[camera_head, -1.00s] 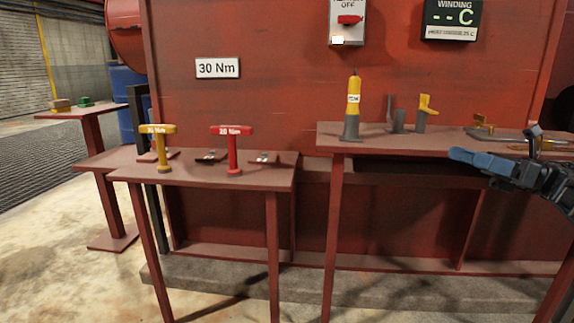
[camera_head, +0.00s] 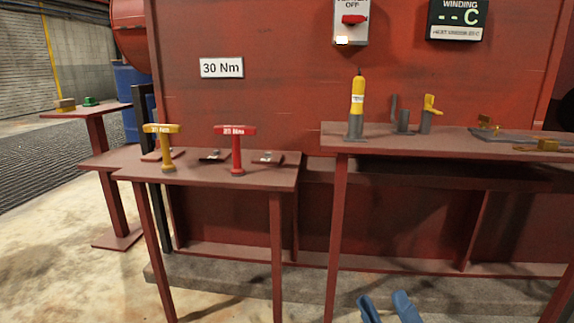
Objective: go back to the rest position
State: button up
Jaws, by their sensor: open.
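My gripper (camera_head: 386,303) shows at the bottom edge, right of the middle. Its two blue fingers stand apart with nothing between them. It is in front of and below the right-hand bench (camera_head: 400,148), clear of the bench top. The rest of my arm is out of the picture.
The left bench (camera_head: 215,176) holds a yellow T-handle tool (camera_head: 166,149) and a red one (camera_head: 236,150). A yellow and grey bottle-like tool (camera_head: 357,105) stands on the right bench, with small yellow and grey parts farther right. A red switch (camera_head: 352,20) is on the wall behind.

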jog(key=s+f+m+h, duration=0.3)
jog(key=s+m+h, duration=0.4)
jog(key=s+m, duration=0.3)
jog(key=s+f+m+h, duration=0.3)
jog(key=s+m+h, duration=0.45)
jog(key=s, duration=0.55)
jog(key=s+d+r+m+g, duration=0.2)
jog(key=s+r+m+g, duration=0.15)
jog(key=s, duration=0.55)
jog(key=s+d+r+m+g, duration=0.3)
jog(key=s+g, duration=0.1)
jog(key=s, duration=0.5)
notch_tip(320, 180, up, 30)
jog(key=p, duration=3)
jog(key=shift+a, duration=0.2)
